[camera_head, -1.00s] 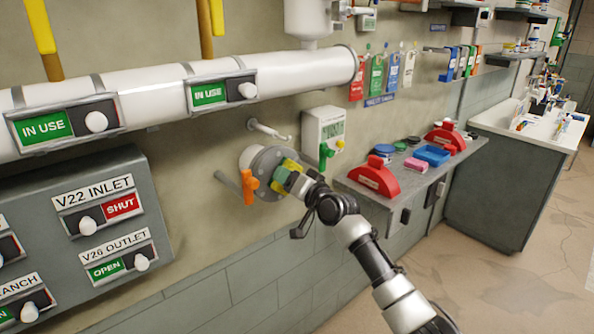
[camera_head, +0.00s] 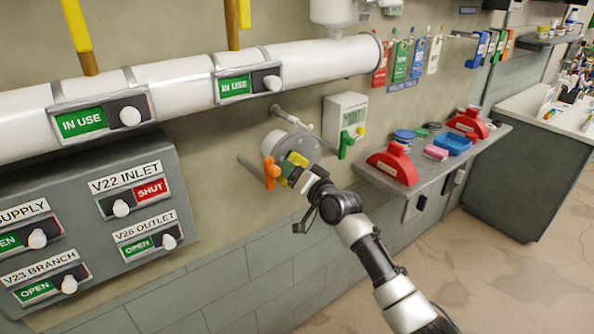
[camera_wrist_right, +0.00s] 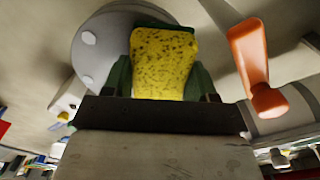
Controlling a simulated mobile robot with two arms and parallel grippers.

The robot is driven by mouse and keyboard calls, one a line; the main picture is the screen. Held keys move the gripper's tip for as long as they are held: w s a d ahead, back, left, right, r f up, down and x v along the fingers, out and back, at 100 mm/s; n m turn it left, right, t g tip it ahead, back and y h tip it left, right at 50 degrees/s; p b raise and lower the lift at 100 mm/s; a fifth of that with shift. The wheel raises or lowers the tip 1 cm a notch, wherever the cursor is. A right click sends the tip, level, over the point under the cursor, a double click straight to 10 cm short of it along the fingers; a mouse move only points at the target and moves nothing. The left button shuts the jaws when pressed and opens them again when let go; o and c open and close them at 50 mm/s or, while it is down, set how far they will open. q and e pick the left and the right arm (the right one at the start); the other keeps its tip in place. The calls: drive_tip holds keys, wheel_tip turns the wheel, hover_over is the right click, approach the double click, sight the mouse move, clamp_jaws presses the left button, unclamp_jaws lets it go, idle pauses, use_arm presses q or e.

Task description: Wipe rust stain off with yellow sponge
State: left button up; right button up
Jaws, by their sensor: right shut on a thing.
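My right gripper (camera_head: 294,174) is shut on the yellow sponge (camera_wrist_right: 163,66), which shows between its green fingers in the right wrist view. In the head view the sponge (camera_head: 297,159) is at the face of the round grey flange (camera_head: 309,147) on the wall pipe. I cannot tell whether it touches the flange. The flange also shows behind the sponge in the right wrist view (camera_wrist_right: 95,50). No rust stain can be made out; the sponge and gripper hide part of the flange. My left gripper is not in view.
An orange valve handle (camera_head: 271,173) sits close to the left of the gripper. A grey meter box with a green handle (camera_head: 345,118) is on the wall to the right. A shelf (camera_head: 425,177) holds red holders, a pink sponge (camera_head: 436,152) and a blue tray (camera_head: 453,145).

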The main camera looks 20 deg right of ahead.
drive_tip(key=shift+p+v, duration=1.6)
drive_tip(key=shift+v, duration=1.4)
drive_tip(key=shift+s, duration=0.1)
drive_tip(key=p+v, duration=0.1)
drive_tip(key=v, duration=0.2)
